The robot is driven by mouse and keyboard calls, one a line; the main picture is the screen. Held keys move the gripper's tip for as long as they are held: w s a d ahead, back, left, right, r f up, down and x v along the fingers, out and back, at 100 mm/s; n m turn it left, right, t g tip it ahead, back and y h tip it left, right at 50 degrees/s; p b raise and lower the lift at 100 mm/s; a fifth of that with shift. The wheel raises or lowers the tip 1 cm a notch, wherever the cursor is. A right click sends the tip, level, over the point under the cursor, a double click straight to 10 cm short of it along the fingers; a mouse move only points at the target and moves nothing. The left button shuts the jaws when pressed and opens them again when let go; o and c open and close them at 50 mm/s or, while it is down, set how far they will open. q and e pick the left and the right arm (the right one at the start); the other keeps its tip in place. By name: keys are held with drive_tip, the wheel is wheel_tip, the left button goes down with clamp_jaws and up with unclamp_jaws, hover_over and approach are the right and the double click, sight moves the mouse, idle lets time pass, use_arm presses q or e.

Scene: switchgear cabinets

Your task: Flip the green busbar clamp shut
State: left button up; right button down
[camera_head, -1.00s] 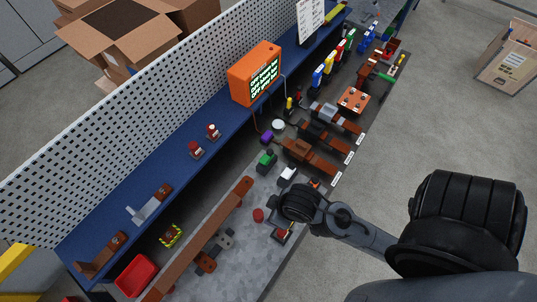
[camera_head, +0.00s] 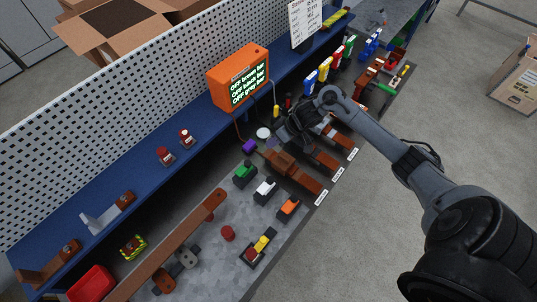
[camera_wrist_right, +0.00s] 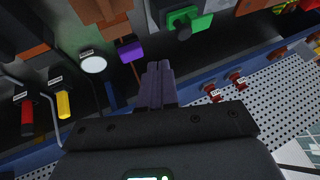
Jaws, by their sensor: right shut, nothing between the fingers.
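Two green pieces could be the clamp, and I cannot tell which. A green block on a dark base (camera_head: 244,173) sits near the bench middle; it also shows at the top of the right wrist view (camera_wrist_right: 187,19). A green upright lever (camera_head: 349,44) ends a row of coloured levers at the back right. My right gripper (camera_head: 273,141) is over the bench, near a purple block (camera_head: 248,146) and a white disc (camera_head: 263,133). Its fingers (camera_wrist_right: 158,80) are shut and empty, apart from both green pieces. My left gripper is out of view.
Brown bars (camera_head: 291,172) with labels lie right of the green block. White (camera_head: 265,190) and orange (camera_head: 289,207) blocks stand nearby. An orange display box (camera_head: 236,80) reads OFF for brown, black and grey bars. A perforated panel (camera_head: 120,105) stands behind the blue shelf.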

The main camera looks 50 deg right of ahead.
sight(244, 170)
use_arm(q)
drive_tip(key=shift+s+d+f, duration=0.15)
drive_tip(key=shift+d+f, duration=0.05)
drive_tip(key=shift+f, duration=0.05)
use_arm(e)
drive_tip(key=d, duration=0.1)
drive_tip(key=d+r, duration=0.1)
drive_tip(key=d+m, duration=0.1)
drive_tip(key=shift+s+r+y, duration=0.15)
drive_tip(key=shift+s+y, duration=0.15)
drive_tip(key=shift+s, duration=0.1)
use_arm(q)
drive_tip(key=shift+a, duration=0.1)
use_arm(e)
drive_tip(key=shift+a, duration=0.1)
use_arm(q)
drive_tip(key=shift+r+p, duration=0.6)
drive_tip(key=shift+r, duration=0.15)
use_arm(e)
drive_tip(key=w+a+f, duration=0.4)
drive_tip(key=a+f, duration=0.4)
drive_tip(key=f, duration=0.1)
drive_tip(key=shift+w, duration=0.2)
